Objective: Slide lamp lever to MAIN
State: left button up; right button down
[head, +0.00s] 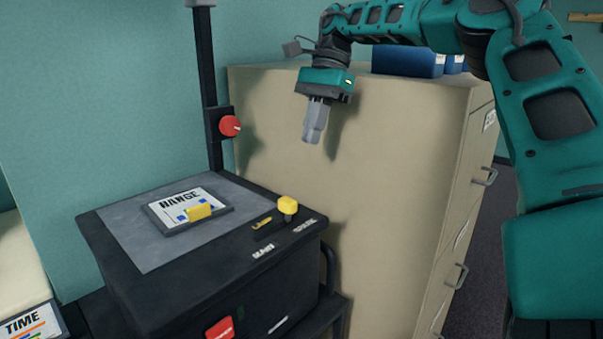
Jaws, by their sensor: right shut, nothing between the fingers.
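The lamp lever has a yellow knob (288,205) and stands on the top of a dark projector-like box (180,292). The knob is at the right end of its short slot, by a label that seems to read SPARE (305,226). The label MAIN (262,251) is to its left, by the slot's other end. My right gripper (312,138) hangs above and beyond the knob, pointing down in front of the beige cabinet. Its fingers are together, empty and apart from the lever. My left gripper is out of view.
A dark post with a red knob (230,126) rises behind. The beige filing cabinet (385,180) stands close behind the box and bears blue binders (407,62).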

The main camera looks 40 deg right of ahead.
aim_at(288, 210)
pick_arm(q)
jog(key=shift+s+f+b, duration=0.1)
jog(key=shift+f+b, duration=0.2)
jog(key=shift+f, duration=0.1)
pick_arm(e)
jog(key=x, duration=1)
